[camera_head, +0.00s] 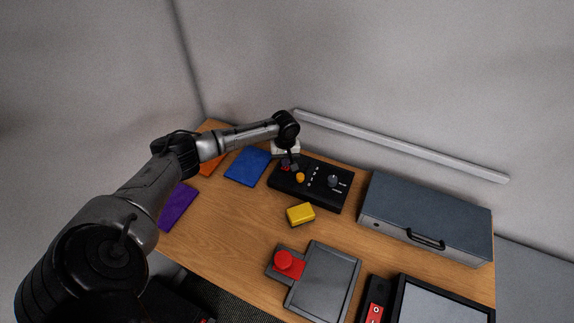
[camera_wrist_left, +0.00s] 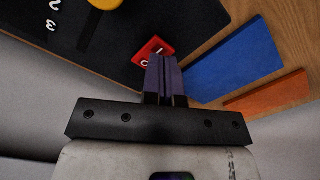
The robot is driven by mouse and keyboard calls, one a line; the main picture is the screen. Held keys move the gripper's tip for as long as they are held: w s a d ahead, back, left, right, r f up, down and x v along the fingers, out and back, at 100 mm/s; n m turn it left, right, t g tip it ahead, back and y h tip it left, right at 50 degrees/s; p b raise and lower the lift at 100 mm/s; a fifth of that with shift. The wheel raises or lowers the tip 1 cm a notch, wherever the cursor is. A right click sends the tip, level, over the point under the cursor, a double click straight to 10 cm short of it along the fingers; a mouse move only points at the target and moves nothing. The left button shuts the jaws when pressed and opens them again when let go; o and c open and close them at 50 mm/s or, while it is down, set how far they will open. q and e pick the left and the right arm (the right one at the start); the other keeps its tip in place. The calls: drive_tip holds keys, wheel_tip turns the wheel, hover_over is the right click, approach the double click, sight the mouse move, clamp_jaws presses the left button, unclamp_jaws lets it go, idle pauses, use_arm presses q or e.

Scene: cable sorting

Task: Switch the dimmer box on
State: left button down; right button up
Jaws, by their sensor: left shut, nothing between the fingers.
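The dimmer box (camera_head: 316,195) is a flat black box on the back part of the table, with an orange knob (camera_head: 300,177), a round dial (camera_head: 333,181) and white markings. Its red rocker switch (camera_wrist_left: 148,46) sits near one corner in the left wrist view, with white marks on it. My left gripper (camera_head: 290,165) is over the left end of the box in the head view. In the left wrist view its fingers (camera_wrist_left: 162,62) are shut and empty, with the tips at the red switch and partly covering it. I cannot tell whether they touch it. My right gripper is not in view.
Blue (camera_head: 248,166), orange (camera_head: 211,166) and purple (camera_head: 178,207) pads lie at the left. A yellow block (camera_head: 300,214) is in front of the box. A grey case (camera_head: 425,213) stands right. A red button (camera_head: 289,263) and a black-and-red switch (camera_head: 375,312) are nearer.

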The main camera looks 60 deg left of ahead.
use_arm(q)
drive_tip(key=shift+f, duration=0.45)
drive_tip(key=shift+f, duration=0.8)
idle(0.4)
drive_tip(key=shift+r, duration=0.1)
drive_tip(key=shift+r+p, duration=0.85)
drive_tip(key=shift+p, duration=0.1)
wheel_tip(320, 180, up, 5)
drive_tip(key=p, duration=0.6)
drive_tip(key=shift+r+p, duration=0.1)
drive_tip(key=shift+p, duration=0.25)
